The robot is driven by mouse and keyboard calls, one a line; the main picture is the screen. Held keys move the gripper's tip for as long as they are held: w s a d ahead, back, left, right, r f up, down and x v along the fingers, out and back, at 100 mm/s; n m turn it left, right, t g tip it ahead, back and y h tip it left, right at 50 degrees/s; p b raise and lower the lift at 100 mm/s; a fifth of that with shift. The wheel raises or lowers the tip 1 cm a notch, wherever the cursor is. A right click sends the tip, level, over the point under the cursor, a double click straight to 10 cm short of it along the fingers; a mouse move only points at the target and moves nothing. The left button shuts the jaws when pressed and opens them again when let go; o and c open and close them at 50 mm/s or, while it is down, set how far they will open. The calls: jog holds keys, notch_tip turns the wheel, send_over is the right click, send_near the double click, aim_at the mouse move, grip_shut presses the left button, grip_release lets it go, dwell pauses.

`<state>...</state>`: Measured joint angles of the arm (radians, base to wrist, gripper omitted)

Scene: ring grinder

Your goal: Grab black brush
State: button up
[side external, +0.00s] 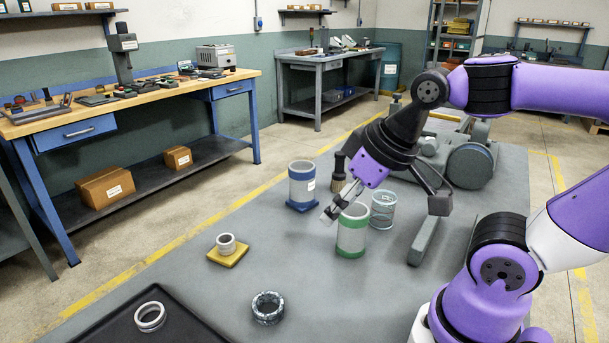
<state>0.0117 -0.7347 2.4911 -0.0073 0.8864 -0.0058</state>
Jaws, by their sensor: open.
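The black brush (339,166) stands upright on the grey table, with a black handle on top and a brown lower part. It is just behind my gripper and to the right of the white container with the blue base. My gripper (335,207) is open and tilted down to the left. Its fingertips are in front of and below the brush in the picture, near the rim of the white container with green bands. The fingers appear empty. My gripper partly covers the brush's lower right side, and I cannot tell how far apart they are in depth.
A white container with blue bands (302,184), a green-banded container (352,232) and a wire-like cup (383,210) crowd the brush. A grey machine (465,160) stands behind. Rings lie on a yellow block (229,256), a black tray (185,325) and the table (300,280).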

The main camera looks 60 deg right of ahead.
jog(key=w+d+r+t, duration=0.1)
jog(key=w+d+t, duration=0.1)
jog(key=w+d, duration=0.5)
jog(key=m+t+h, duration=0.4)
jog(key=t+h, duration=0.1)
send_over(343, 161)
jog(key=f, duration=0.5)
jog(key=shift+w+a, duration=0.15)
jog(key=shift+w, duration=0.1)
jog(key=f, duration=0.3)
jog(key=shift+s+d+f, duration=0.1)
jog(key=shift+d+f, duration=0.1)
jog(key=shift+d, duration=0.1)
jog(key=f, duration=0.4)
jog(key=shift+w, duration=0.2)
jog(key=shift+w+d+f, duration=0.25)
jog(key=shift+w, duration=0.4)
jog(key=shift+w+d+f, duration=0.15)
jog(key=shift+w+d, duration=0.05)
jog(key=shift+w, duration=0.3)
grip_shut()
